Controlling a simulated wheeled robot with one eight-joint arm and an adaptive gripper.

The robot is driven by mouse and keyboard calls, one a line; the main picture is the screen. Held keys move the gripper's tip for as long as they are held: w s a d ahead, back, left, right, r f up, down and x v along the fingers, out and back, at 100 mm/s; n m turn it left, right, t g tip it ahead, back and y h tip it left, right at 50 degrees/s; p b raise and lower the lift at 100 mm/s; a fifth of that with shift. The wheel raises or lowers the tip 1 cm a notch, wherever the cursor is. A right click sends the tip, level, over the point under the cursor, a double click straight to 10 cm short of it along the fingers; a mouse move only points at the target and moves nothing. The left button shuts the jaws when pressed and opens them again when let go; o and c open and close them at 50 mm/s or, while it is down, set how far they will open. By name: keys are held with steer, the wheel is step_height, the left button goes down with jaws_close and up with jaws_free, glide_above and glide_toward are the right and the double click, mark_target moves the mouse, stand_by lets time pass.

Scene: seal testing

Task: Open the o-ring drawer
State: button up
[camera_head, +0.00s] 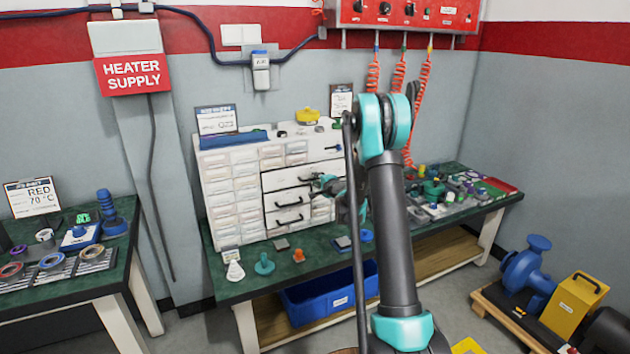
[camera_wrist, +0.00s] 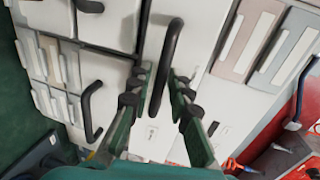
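The white drawer cabinet (camera_head: 240,190) stands on the green bench, with small label-fronted drawers and larger white drawers with black bar handles. In the head view my gripper (camera_head: 326,184) is at the right part of the upper large drawers, partly hidden by my arm. In the wrist view my gripper (camera_wrist: 160,85) is open, with its green, dark-padded fingers on either side of a black handle (camera_wrist: 167,58). A clear gap to the handle shows at least on the right. The drawer front (camera_wrist: 190,25) behind it looks closed. No o-ring label is readable.
Two more black handles (camera_wrist: 90,108) show at the left in the wrist view. Small parts, a green one (camera_head: 264,264) and an orange one (camera_head: 299,256), sit on the bench before the cabinet. A blue bin (camera_head: 310,300) stands below. Several fittings crowd the bench's right side.

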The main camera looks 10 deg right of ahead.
steer(key=shift+w+a, duration=0.1)
steer(key=shift+w, duration=0.15)
jaws_close()
